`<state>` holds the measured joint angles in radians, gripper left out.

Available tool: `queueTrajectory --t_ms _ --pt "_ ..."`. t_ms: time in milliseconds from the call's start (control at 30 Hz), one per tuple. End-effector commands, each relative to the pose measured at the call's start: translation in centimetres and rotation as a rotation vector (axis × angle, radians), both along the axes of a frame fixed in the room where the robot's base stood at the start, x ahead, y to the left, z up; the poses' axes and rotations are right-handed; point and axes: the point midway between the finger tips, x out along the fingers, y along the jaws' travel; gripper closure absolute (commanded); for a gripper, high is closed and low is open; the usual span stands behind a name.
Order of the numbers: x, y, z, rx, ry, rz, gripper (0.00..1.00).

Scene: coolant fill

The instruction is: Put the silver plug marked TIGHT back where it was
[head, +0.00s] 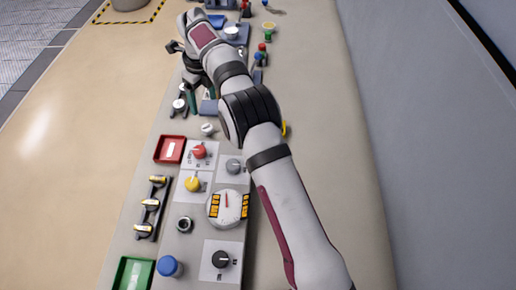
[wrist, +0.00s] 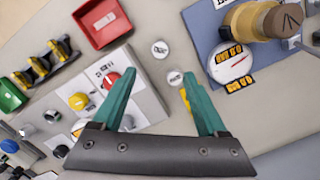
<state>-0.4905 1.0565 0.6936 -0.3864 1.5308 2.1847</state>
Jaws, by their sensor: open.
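In the head view the gripper (head: 192,98) is over the far part of the bench, partly hidden by my arm. A small pale silver round piece (head: 207,129) sits near the far end of the control panel. The wrist view shows two pale round pieces between or near the fingers, one farther up (wrist: 160,48) and one lower (wrist: 175,77). No TIGHT marking is readable, so I cannot tell which is the plug. A silver ring-like fitting (head: 183,224) is on the panel.
A red tray (head: 161,158), a green tray (head: 121,273) and a black rack (head: 143,229) line the panel's left side. Red (head: 199,152) and yellow (head: 192,184) knobs, a gauge (head: 226,209) and a blue cap (head: 170,266) stand up.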

Motion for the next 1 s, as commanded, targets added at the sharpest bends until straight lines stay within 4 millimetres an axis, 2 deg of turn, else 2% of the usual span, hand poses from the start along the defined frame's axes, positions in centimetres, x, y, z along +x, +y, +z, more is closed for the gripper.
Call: queueTrajectory --t_ms 67,133,167,233,267,300,367,400,500,600,700,733,1000 --pt "-0.2 -1.3 1.5 -0.002 -0.005 0.051 0.24" --pt "-1.3 -4.2 4.5 -0.009 -0.011 0.175 0.24" --pt "-2.2 -5.9 6.0 -0.011 -0.014 0.25 0.24" --pt "-5.6 -10.5 9.6 -0.018 -0.026 0.459 0.24" --pt "-7.5 -12.4 10.9 -0.019 -0.03 0.554 0.24" --pt "-10.5 -15.0 12.2 -0.021 -0.04 0.687 0.24" --pt "-15.8 -18.5 13.5 -0.019 -0.055 0.889 0.24" --pt "-19.5 -20.4 13.6 -0.017 -0.068 1.023 0.24" --pt "-28.3 -23.6 12.3 -0.009 -0.104 1.32 0.24" --pt "-34.3 -24.7 10.0 -0.001 -0.134 1.525 0.24" --pt "-37.1 -25.1 8.4 0.003 -0.15 1.633 0.24" --pt "-37.5 -25.1 8.2 0.004 -0.152 1.648 0.24" --pt "-37.7 -25.1 8.1 0.006 -0.153 1.664 0.24"
